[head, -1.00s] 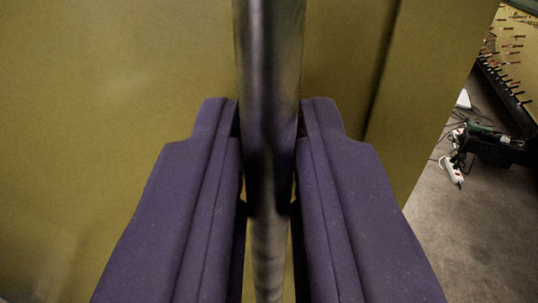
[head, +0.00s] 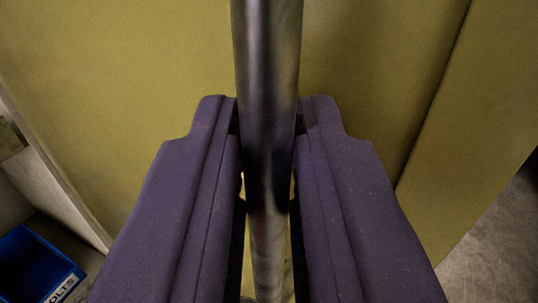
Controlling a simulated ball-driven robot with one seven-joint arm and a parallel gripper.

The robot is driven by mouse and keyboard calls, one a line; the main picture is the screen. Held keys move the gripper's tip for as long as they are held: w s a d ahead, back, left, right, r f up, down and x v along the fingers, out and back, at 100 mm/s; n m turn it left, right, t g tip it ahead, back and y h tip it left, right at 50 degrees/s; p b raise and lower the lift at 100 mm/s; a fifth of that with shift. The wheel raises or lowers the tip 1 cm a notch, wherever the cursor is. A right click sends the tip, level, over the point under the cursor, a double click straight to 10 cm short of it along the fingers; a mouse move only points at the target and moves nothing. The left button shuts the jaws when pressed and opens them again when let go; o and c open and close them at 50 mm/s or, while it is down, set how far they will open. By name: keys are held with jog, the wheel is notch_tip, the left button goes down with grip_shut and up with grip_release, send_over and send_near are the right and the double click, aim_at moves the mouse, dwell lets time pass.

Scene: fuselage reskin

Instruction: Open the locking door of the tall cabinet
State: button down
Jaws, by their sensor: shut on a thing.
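My gripper (head: 267,150), with two purple padded fingers, is shut on a vertical round metal bar handle (head: 267,60). The bar runs from the top of the view down between the fingers. Behind it is the flat yellow-green door of the tall cabinet (head: 120,70). The door's slanting left edge shows at the left. A dark seam at the right divides this face from another yellow-green panel (head: 480,130). The fingers hide the lower middle of the door. No lock or latch is visible, and I cannot tell how far the door stands open.
Beyond the door's left edge is a pale grey strip (head: 55,185), with a dark space beside it. A blue bin (head: 35,265) with a label ending in "OLTS" sits at the lower left. Bare grey floor (head: 495,240) shows at the lower right.

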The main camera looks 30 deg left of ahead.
jog(key=c, duration=1.3)
grip_release()
jog(key=p+v, duration=0.1)
jog(key=v, duration=0.7)
jog(key=shift+a+p, duration=0.1)
jog(key=shift+p, duration=0.3)
jog(key=shift+f, duration=0.1)
